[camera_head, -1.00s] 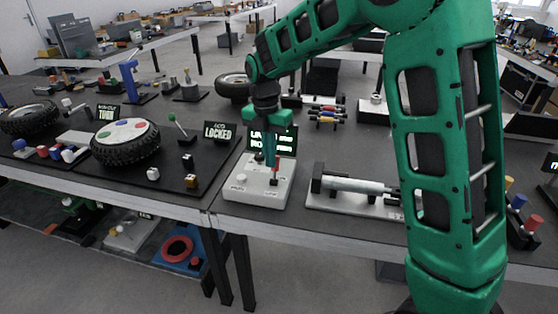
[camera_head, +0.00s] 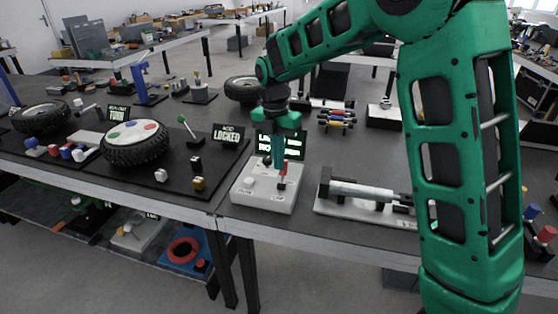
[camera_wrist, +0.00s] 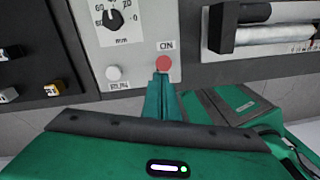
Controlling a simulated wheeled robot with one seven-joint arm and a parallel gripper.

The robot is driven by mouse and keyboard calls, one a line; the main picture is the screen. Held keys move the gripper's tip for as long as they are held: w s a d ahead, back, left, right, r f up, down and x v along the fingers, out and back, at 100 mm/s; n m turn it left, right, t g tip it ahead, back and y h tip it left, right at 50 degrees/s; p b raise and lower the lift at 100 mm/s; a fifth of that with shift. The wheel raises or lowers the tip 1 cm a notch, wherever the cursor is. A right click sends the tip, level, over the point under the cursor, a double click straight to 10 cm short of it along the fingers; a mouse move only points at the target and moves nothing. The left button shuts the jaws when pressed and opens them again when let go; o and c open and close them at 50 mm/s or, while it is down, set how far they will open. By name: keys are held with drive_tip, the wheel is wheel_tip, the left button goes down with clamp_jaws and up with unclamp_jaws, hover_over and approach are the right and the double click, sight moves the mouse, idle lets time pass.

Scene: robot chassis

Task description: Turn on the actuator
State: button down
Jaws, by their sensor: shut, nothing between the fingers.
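A white control box (camera_head: 264,198) stands near the table's front edge. In the wrist view it (camera_wrist: 138,50) carries a dial marked mm, a white button (camera_wrist: 114,73) and a red-tipped switch (camera_wrist: 163,63) by the label ON. The red switch (camera_head: 284,168) stands upright at the box's right in the head view. The actuator (camera_head: 365,190), a silver cylinder on a light base, lies to the right of the box. My gripper (camera_head: 277,165) is shut and empty, pointing down over the box. In the wrist view its fingertips (camera_wrist: 162,77) are right at the red switch; contact is unclear.
A lit green display (camera_head: 291,146) stands behind the box, partly hidden by my gripper. To the left are a dark board with a LOCKED sign (camera_head: 228,133), a green-tipped lever (camera_head: 187,128) and a tyre (camera_head: 135,150). Dumbbell-like pieces (camera_head: 337,118) lie behind.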

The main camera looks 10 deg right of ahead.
wheel_tip(320, 180, up, 11)
drive_tip(key=s+a, duration=0.1)
drive_tip(key=a, duration=0.1)
drive_tip(key=shift+s+a, duration=0.15)
drive_tip(key=shift+a, duration=0.15)
drive_tip(key=shift+d, duration=0.1)
drive_tip(key=s+d+m, duration=0.7)
drive_tip(key=d+m, duration=0.1)
drive_tip(key=d, duration=0.2)
drive_tip(key=s+d+m, duration=0.7)
drive_tip(key=d+m, duration=0.1)
drive_tip(key=d, duration=0.3)
drive_tip(key=s+d+f+m, duration=0.2)
drive_tip(key=s+m, duration=0.4)
drive_tip(key=s, duration=0.1)
drive_tip(key=s+d+f+m, duration=0.3)
drive_tip(key=s+m, duration=0.3)
drive_tip(key=s, duration=0.1)
drive_tip(key=s+d+f+m, duration=0.3)
drive_tip(key=s+m, duration=0.3)
drive_tip(key=s, duration=0.1)
drive_tip(key=shift+s+d+y, duration=0.2)
drive_tip(key=shift+d+y, duration=0.05)
drive_tip(key=shift+y, duration=0.15)
drive_tip(key=shift+t, duration=0.3)
